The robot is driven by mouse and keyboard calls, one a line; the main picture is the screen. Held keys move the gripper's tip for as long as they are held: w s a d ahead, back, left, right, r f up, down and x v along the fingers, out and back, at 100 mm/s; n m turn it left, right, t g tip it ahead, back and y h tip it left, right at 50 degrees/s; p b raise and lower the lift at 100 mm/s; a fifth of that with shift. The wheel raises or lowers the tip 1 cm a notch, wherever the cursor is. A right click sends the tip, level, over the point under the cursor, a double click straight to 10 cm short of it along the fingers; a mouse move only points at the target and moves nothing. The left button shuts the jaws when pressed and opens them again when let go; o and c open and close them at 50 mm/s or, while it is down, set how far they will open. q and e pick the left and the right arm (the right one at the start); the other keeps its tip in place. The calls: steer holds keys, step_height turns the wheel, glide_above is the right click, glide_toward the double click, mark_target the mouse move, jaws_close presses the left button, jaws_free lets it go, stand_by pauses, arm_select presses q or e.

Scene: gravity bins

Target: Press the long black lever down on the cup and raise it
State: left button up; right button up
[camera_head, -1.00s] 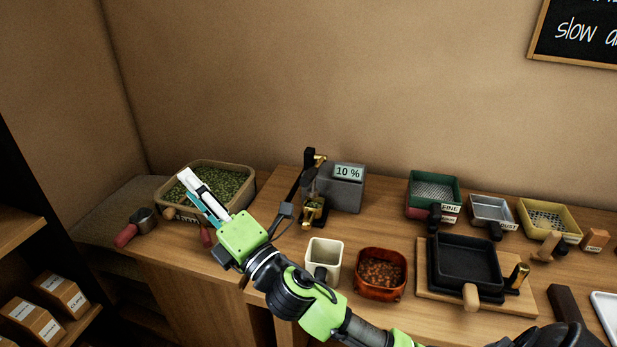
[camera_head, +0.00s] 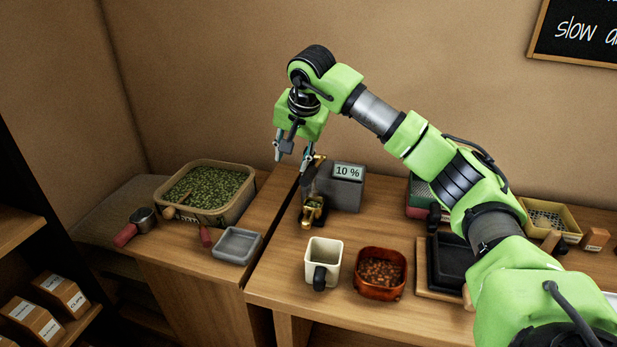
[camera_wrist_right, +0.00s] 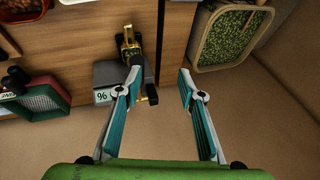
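The press is a grey block (camera_head: 345,188) with a "10 %" display and a brass cup part (camera_head: 313,211) at its front left. The long black lever is mostly hidden behind my gripper in the head view; a dark end that looks like part of it (camera_wrist_right: 151,94) shows in the right wrist view beside the left-hand finger. My right gripper (camera_head: 292,158) is open and points down above the left side of the press. In the wrist view its fingers (camera_wrist_right: 160,76) are apart with nothing gripped; contact with the lever cannot be told. My left gripper is not in view.
A cream mug (camera_head: 323,265) and a red-brown bowl of beans (camera_head: 380,274) stand in front of the press. Left are a bin of green beans (camera_head: 245,190), a grey tray (camera_head: 237,246) and a scoop (camera_head: 140,223). A wall is close behind.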

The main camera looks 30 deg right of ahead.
steer(key=h, duration=0.1)
glide_toward(308, 173)
steer(key=r, duration=0.2)
steer(key=shift+g, duration=0.3)
steer(key=p+x, duration=0.3)
steer(key=x, duration=1)
steer(key=shift+s+a+f, duration=0.1)
steer(key=shift+f, duration=0.2)
jaws_close()
